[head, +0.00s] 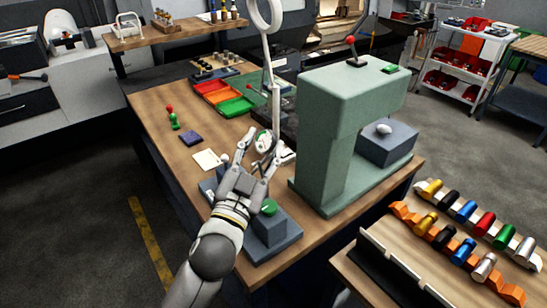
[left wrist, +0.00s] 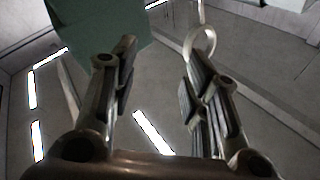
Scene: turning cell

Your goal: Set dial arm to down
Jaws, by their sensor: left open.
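A pale upright arm (head: 269,60) with a large ring (head: 264,14) at its top rises behind the table's middle. A small round dial-like piece (head: 264,141) shows low by this arm; how they join is unclear. My left gripper (head: 263,147) is open, with its fingers spread on either side of the dial-like piece; contact cannot be told. In the left wrist view the open fingers (left wrist: 158,75) point upward with nothing seen between them. A pale ring (left wrist: 201,42) on a thin bar shows beyond the right finger. My right gripper is not in view.
A green press (head: 335,105) with a red-knobbed lever (head: 351,46) stands right of the gripper. A grey block with a green button (head: 269,207) is close below it. Coloured trays (head: 222,97) lie behind.

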